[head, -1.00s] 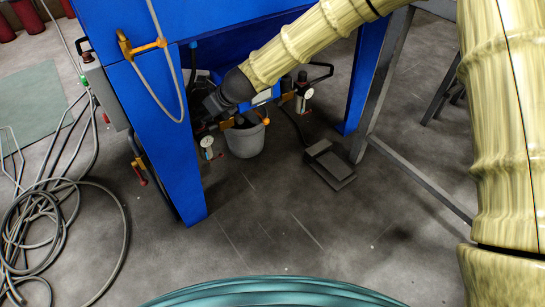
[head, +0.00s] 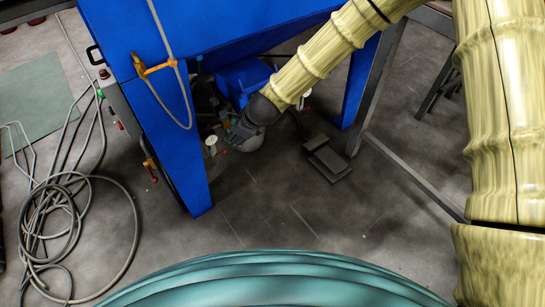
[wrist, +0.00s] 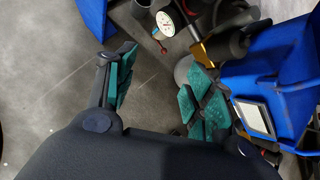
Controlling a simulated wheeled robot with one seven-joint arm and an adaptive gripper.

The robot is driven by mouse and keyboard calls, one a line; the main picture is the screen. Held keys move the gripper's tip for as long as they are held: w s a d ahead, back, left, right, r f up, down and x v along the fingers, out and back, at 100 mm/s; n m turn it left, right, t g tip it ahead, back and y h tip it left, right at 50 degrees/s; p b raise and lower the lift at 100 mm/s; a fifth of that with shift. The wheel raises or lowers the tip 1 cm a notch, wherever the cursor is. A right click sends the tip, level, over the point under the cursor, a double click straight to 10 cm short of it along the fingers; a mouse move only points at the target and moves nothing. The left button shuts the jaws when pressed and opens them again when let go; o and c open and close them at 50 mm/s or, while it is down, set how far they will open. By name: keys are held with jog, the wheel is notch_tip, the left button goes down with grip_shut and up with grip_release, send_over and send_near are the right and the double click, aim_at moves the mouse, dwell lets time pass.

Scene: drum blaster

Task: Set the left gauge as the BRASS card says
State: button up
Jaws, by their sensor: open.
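The left gauge (head: 210,143), a small round white dial, sits low beside the inner side of the blue front leg. My gripper (head: 236,133) is just right of it, in front of the grey bucket. In the wrist view a white dial gauge (wrist: 165,23) shows beyond my open, empty gripper (wrist: 163,90), apart from the fingers. I cannot tell its reading. A dark round knob (wrist: 234,44) with a brass-coloured fitting is right of it. A pale card (wrist: 254,117) is on the blue hopper; its words are unreadable, and I cannot tell whether it is the BRASS card.
A second gauge (head: 305,94) is partly hidden by my arm. The bucket (head: 247,143) stands under the hopper (head: 240,78). A black foot pedal (head: 328,160) lies to the right. Coiled hoses (head: 62,225) lie at left. The front floor is clear.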

jog(key=s+d+f+n+g+h+p, duration=0.1)
jog(key=s+d+n+h+p, duration=0.1)
jog(key=s+d+n+p, duration=0.4)
jog(key=s+d+p, duration=0.5)
jog(key=shift+s+d+n+p, duration=0.25)
jog(key=shift+n+p, duration=0.15)
dwell(0.3)
